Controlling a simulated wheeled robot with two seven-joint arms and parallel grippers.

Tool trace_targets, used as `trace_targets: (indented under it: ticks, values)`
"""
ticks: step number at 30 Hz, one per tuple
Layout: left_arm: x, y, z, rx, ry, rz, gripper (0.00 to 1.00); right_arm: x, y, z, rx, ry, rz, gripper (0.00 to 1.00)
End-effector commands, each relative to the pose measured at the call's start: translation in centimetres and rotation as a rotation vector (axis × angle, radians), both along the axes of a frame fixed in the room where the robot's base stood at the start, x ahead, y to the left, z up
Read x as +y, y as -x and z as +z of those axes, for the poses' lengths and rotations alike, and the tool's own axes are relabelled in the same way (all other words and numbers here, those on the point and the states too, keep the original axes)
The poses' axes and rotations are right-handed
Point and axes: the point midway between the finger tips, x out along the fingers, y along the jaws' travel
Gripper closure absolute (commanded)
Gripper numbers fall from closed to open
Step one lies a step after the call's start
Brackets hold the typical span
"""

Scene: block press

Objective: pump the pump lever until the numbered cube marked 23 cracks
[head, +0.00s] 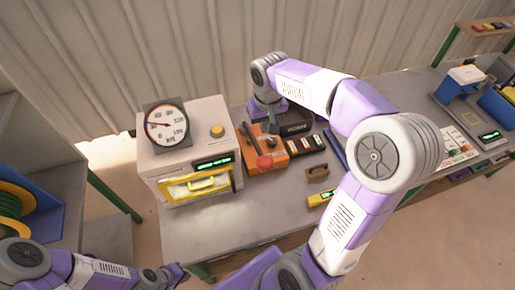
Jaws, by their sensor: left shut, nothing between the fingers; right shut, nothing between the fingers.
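The press (188,148) is a pale box with a yellow-framed front door (203,184), which looks closed. No cube marked 23 can be made out. The pump unit (278,150) is an orange box to the right of the press. Its pump lever has a red knob (265,162) pointing toward the near side. My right gripper (271,128) points down just behind the pump unit, shut and empty. It is small and partly dark, so I cannot tell whether it touches the lever. My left arm shows at the lower left, but its fingers are outside the picture.
A dial gauge (166,125) stands on the press, above a green display (214,163). A black tray (296,124) sits behind the pump unit. A brown block (317,172) and a yellow device (320,199) lie on the grey bench (225,222). The bench's front left is clear.

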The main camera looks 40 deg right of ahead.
Motion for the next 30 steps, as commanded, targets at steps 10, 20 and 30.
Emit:
trace_targets:
  ticks: [10, 20, 30]
  values:
    - [0.0, 0.0, -0.1, 0.000, 0.000, 0.000, 1.00, 0.0, 0.1, 0.6, -0.009, 0.000, 0.000, 1.00]
    - [0.0, 0.0, -0.2, 0.000, 0.000, 0.000, 1.00, -0.1, -0.3, -2.5, -0.003, -0.001, 0.000, 1.00]
    - [0.0, 0.0, -0.4, 0.000, 0.000, 0.000, 1.00, -0.4, -1.2, -9.6, -0.004, -0.001, -0.001, 1.00]
